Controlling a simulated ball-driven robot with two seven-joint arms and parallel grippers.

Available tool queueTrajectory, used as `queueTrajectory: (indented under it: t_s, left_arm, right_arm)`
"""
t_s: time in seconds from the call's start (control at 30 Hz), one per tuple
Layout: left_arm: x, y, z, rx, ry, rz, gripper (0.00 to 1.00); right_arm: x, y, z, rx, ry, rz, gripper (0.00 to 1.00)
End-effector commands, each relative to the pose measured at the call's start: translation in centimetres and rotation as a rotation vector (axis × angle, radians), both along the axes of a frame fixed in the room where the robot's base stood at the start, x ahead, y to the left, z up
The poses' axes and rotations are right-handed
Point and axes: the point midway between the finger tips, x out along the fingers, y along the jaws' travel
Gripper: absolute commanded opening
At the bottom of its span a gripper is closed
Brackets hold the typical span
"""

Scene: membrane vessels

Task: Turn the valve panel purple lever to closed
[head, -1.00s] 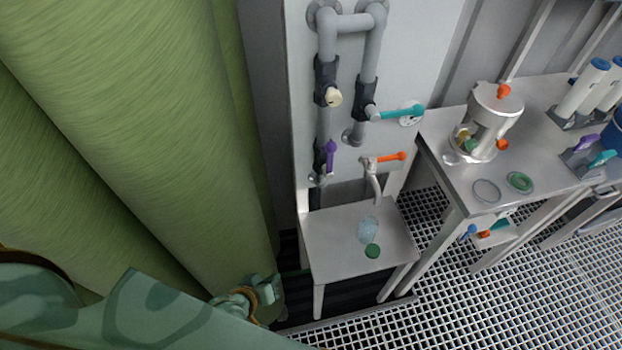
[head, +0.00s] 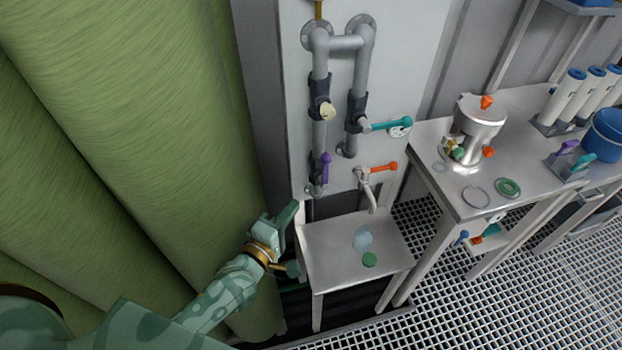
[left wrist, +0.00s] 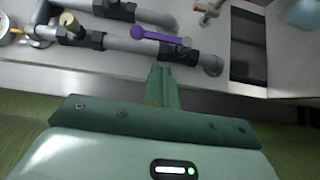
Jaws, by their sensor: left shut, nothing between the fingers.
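The purple lever (head: 326,168) sits low on the left pipe of the white valve panel (head: 400,60). In the head view it points up, along the pipe. In the left wrist view the purple lever (left wrist: 158,36) lies nearly along its pipe, just beyond the fingertips. My left gripper (head: 292,238) is beside the left edge of the small table, below the lever and apart from it. In the left wrist view its fingers (left wrist: 160,75) are together with nothing between them. My right gripper is not in view.
The panel also carries a teal lever (head: 390,124), an orange lever (head: 384,167) and a cream knob (head: 326,110). A small metal table (head: 330,245) stands below. Large green cylinders (head: 120,130) crowd the left. A bench (head: 430,150) with a steel vessel (head: 478,125) is at right.

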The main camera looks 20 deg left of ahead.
Motion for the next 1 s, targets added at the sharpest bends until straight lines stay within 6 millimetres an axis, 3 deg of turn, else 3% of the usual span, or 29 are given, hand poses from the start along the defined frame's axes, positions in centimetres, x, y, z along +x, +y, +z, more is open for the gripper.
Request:
queueTrajectory:
  t_s: [0.1,0.6,1.0]
  left_arm:
    - [0.8,-0.2,1.1,-0.039,-0.018,0.004,0.00]
    - [8.7,-1.7,0.8,-0.033,-0.015,0.004,0.00]
    - [9.9,-1.9,0.9,-0.032,-0.014,0.003,0.00]
  right_arm:
    - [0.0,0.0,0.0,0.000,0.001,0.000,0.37]
    - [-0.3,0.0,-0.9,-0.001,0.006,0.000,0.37]
    - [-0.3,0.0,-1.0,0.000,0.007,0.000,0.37]
